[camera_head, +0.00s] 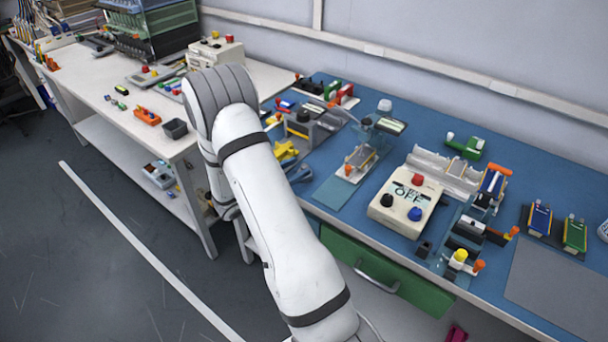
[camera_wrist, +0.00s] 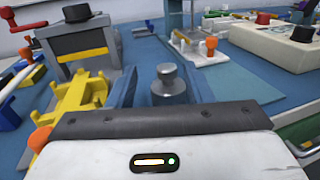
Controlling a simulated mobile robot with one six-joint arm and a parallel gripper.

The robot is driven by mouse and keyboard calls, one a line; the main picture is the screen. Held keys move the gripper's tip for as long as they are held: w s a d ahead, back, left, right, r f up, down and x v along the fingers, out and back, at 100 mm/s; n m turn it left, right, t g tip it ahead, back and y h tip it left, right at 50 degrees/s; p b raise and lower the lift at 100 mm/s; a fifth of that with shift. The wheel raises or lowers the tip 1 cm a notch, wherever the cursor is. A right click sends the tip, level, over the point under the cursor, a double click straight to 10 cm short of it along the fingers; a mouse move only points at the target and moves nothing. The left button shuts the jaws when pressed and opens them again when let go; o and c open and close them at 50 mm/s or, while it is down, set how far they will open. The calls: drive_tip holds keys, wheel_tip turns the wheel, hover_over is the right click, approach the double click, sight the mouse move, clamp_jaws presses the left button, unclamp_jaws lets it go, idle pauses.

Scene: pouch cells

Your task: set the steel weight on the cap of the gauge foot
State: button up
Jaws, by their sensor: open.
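The steel weight (camera_wrist: 172,84) is a short grey cylinder with a knob on top. In the wrist view it stands upright just beyond my palm, between the blue-grey fingers. My gripper (camera_wrist: 166,78) is open, and I see no clear contact with the weight. In the head view my arm hides most of the gripper, and I cannot make out the weight there. A stand with upright posts and a pale base (camera_head: 358,162), likely the gauge, is to the right of my gripper; it also shows in the wrist view (camera_wrist: 190,48). Its foot cap is too small to tell.
A yellow rack (camera_wrist: 82,102) and a grey device with a black slot (camera_wrist: 80,45) are close on the left. A cream box with red, black and blue knobs (camera_head: 405,200) stands right of the stand. The blue bench is crowded; a grey mat (camera_head: 560,290) at right is clear.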

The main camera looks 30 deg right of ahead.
drive_tip(key=d, duration=0.5)
drive_tip(key=shift+s+p, duration=0.2)
drive_tip(key=shift+p, duration=0.15)
drive_tip(key=shift+c, duration=0.4)
clamp_jaws()
